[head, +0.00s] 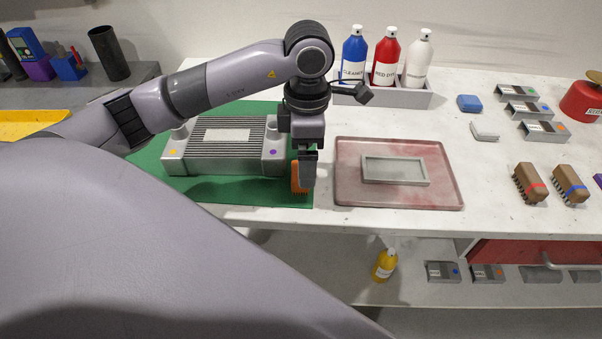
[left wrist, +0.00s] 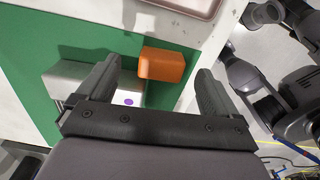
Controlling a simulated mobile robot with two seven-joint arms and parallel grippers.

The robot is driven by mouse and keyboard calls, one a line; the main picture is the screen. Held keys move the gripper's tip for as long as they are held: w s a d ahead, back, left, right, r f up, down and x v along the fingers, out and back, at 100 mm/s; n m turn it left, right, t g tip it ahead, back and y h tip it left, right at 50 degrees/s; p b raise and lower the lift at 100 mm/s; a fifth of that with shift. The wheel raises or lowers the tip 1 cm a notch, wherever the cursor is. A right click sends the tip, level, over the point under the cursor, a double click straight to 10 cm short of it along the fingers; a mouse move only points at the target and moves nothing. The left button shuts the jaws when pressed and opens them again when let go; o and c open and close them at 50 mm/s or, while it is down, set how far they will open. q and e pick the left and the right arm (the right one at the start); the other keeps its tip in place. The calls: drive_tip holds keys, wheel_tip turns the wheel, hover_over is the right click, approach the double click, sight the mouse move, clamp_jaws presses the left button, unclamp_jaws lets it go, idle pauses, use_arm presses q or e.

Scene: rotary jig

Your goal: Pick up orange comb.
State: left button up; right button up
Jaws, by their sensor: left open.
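The orange comb (head: 296,178) stands on the green mat's right edge, at the right end of the grey ribbed jig. In the head view my left gripper (head: 307,168) is directly over and in front of it and hides part of it. In the left wrist view the comb (left wrist: 162,64) shows as an orange block beyond the fingertips, within the gap between the two open fingers of my left gripper (left wrist: 158,73). The jaws hold nothing; I cannot tell how far below them the comb is. My right gripper is not in view.
The grey ribbed jig (head: 222,157) stands left of the comb on the green mat (head: 240,190). A reddish tray (head: 445,190) with a grey frame is to the right. Bottles (head: 384,62) stand in a rack behind. Brushes (head: 530,182) lie farther right on the white bench.

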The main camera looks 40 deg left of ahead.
use_arm(q)
drive_tip(key=f, duration=0.2)
drive_tip(key=s+f, duration=0.1)
drive_tip(key=shift+a+f, duration=0.2)
drive_tip(key=shift+a, duration=0.15)
drive_tip(key=shift+f, duration=0.55)
drive_tip(key=c, duration=1)
drive_tip(key=shift+c, duration=0.2)
wheel_tip(320, 180, up, 10)
drive_tip(key=shift+w+f, duration=0.1)
drive_tip(key=shift+w, duration=0.05)
wheel_tip(320, 180, up, 10)
drive_tip(key=p, duration=0.2)
